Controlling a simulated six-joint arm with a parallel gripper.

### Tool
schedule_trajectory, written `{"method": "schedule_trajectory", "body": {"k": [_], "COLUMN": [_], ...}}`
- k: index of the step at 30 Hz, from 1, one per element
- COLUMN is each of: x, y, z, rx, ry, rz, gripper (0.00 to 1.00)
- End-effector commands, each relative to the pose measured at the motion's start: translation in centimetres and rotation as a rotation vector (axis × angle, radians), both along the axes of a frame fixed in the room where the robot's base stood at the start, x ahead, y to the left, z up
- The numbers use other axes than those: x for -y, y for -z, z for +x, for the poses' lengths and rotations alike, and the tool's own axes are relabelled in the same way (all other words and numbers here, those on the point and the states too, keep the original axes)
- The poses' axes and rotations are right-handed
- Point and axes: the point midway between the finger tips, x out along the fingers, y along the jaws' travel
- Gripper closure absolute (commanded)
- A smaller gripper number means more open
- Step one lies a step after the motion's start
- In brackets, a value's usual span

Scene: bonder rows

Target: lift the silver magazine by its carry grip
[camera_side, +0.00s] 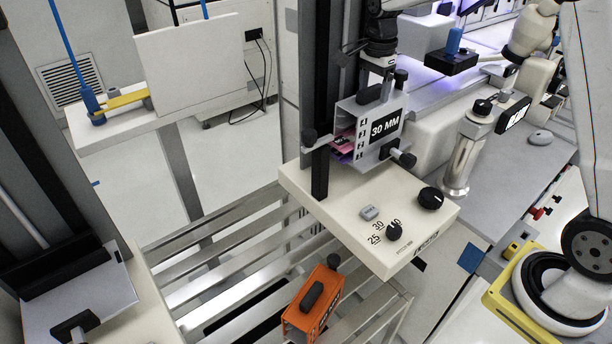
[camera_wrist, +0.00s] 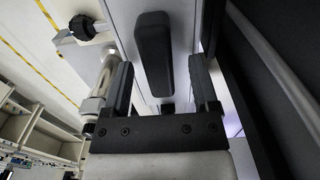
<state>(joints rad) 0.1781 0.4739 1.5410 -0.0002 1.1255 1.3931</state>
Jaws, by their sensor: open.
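The silver magazine (camera_side: 378,128), labelled 30 MM, stands upright on a cream platform against a dark column. Its black carry grip (camera_side: 368,94) is on its top. In the wrist view the carry grip (camera_wrist: 153,50) lies lengthwise ahead of my gripper, between the lines of the two fingers. My gripper (camera_wrist: 161,64) is open and empty, one finger on each side of that line. In the side view my gripper (camera_side: 387,72) is just above the magazine's top, close to the grip. I cannot tell whether the fingers touch it.
An orange magazine (camera_side: 312,303) sits on the slatted rack (camera_side: 215,262) below. A metal cylinder (camera_side: 462,155) stands to the right of the silver magazine. The dark column (camera_side: 320,170) is close on the left.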

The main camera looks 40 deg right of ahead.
Motion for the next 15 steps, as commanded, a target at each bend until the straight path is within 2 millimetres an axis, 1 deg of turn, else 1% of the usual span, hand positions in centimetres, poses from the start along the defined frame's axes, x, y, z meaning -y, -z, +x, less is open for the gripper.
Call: {"method": "schedule_trajectory", "body": {"k": [14,15], "x": [0.00,0.00], "y": [0.07,0.07], "z": [-0.01,-0.01], "rx": [0.000,0.000], "ry": [0.000,0.000], "rz": [0.000,0.000], "gripper": [0.24,0.27]}}
